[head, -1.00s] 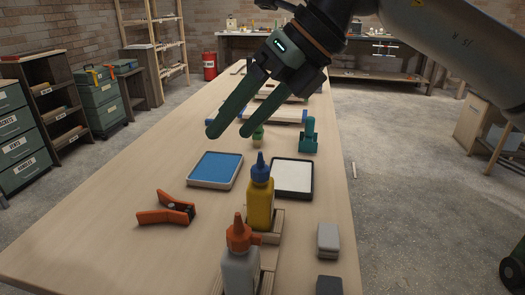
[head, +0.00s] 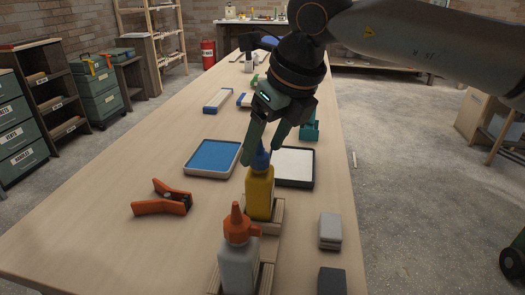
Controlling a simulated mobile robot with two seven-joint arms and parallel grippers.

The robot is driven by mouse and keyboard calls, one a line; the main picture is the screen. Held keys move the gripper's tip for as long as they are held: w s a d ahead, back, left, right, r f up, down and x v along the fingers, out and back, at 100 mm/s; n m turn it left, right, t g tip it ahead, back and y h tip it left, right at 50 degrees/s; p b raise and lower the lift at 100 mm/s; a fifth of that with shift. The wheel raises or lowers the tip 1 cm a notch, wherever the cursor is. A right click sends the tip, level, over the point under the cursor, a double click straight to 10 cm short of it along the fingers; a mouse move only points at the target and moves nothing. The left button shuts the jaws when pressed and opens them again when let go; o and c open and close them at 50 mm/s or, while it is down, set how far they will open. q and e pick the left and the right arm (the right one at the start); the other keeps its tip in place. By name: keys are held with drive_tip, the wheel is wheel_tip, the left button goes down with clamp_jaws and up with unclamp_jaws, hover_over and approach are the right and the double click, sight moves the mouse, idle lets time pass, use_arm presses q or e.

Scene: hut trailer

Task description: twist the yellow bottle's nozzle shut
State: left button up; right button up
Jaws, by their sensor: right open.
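The yellow bottle (head: 259,194) stands upright in a wooden holder (head: 274,232) on the table. My left gripper is not in view.
A grey-white bottle with an orange nozzle (head: 238,245) stands in front in the same holder. A blue tray (head: 212,158), a white pad (head: 296,166), an orange clamp-like tool (head: 162,199) and a grey block (head: 330,231) lie around it. The left front tabletop is clear.

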drive_tip(key=shift+w+a+f, duration=0.2)
drive_tip(key=shift+f, duration=0.45)
clamp_jaws()
